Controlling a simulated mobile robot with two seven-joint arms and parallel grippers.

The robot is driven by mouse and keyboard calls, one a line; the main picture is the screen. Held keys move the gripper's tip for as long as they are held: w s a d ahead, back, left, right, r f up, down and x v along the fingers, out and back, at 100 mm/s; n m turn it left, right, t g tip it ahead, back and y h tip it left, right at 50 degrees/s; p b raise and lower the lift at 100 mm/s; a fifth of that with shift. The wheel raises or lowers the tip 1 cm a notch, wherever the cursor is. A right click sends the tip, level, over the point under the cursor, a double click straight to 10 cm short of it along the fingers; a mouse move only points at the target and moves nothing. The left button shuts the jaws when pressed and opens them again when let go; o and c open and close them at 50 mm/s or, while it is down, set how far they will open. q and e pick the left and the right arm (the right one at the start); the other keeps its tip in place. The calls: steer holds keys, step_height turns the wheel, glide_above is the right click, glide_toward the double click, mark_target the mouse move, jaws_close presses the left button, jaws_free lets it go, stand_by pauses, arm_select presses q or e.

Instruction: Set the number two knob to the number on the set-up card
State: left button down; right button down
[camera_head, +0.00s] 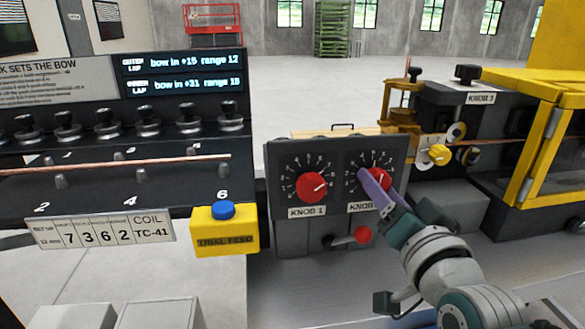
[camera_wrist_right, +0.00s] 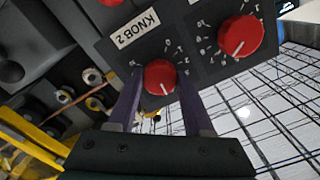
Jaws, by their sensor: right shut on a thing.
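The number two knob (camera_head: 383,182) is a red dial on the dark panel, with its label partly hidden behind my gripper. It also shows in the right wrist view (camera_wrist_right: 159,77), under the KNOB 2 label. My right gripper (camera_head: 374,187) has its purple fingers on either side of this knob and is shut on it; the fingers also show in the right wrist view (camera_wrist_right: 160,98). A pale pointer line shows on the knob, but the number it points to is too small to read. The set-up card (camera_head: 103,232) reads 7 3 6 2, COIL TC-41. My left gripper is out of view.
The red knob 1 (camera_head: 312,186) sits left of knob two on the same panel. A red-ended lever (camera_head: 362,234) is below them. A yellow box with a blue button (camera_head: 224,229) stands left of the panel. A copper tube (camera_head: 130,163) lies along the bench.

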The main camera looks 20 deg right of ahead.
steer(key=shift+n, duration=6)
steer(key=shift+c, duration=1.5)
jaws_free()
steer(key=shift+s, duration=0.1)
steer(key=v, duration=0.9)
steer(key=shift+s, duration=0.45)
